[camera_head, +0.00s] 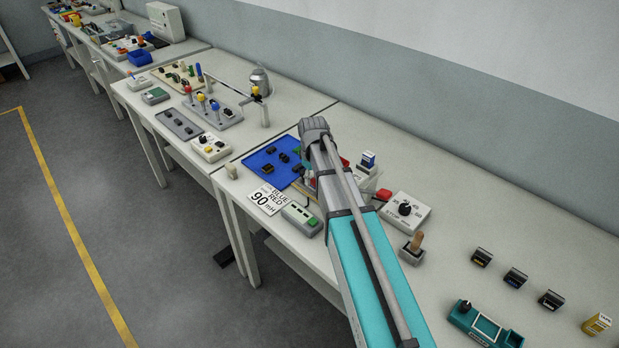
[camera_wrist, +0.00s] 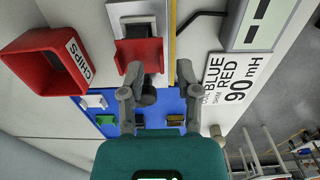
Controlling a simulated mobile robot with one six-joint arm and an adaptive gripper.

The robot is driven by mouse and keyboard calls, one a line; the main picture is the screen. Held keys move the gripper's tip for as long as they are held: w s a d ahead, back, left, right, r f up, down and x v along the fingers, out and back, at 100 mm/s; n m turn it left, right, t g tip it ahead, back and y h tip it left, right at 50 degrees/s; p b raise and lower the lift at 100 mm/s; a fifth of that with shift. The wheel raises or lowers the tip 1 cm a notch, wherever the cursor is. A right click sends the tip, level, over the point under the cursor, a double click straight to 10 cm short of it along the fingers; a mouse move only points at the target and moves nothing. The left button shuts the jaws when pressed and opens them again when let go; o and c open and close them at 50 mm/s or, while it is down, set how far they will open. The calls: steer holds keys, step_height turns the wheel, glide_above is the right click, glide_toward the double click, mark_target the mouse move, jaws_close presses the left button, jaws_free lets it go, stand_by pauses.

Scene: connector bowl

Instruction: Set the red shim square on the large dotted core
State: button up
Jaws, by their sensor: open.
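My gripper (camera_wrist: 160,75) is open in the wrist view, its two fingers spread above the work area. A dark rounded piece (camera_wrist: 147,96) shows between the fingers over the edge of the blue mat (camera_wrist: 180,103); I cannot tell whether it touches them. A red block (camera_wrist: 138,53) sits in a pale fixture (camera_wrist: 122,20) just beyond the fingertips; I cannot tell whether it is the shim. Several dark cores lie on the mat, including one (camera_head: 268,169) in the head view. No dots can be made out, so the large dotted core is not identifiable. My arm hides the gripper in the head view.
A red bin (camera_wrist: 38,75) marked CHIPS stands left of the fingers. A card (camera_wrist: 232,90) reading BLUE, RED, 90 mH lies to the right, near a grey meter (camera_wrist: 258,20). A white dial box (camera_head: 405,211) and a small wooden-handled stand (camera_head: 413,250) are right of my arm.

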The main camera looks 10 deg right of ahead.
mark_target(312, 181)
steer(key=shift+r+p, duration=2.9)
steer(key=shift+r, duration=0.25)
step_height(312, 181, up, 6)
steer(key=p, duration=0.6)
steer(key=shift+r, duration=0.15)
steer(key=shift+s, duration=0.15)
steer(key=s+m, duration=0.6)
steer(key=s, duration=1.2)
steer(key=shift+s+a+m, duration=0.3)
steer(key=shift+s+m, duration=0.1)
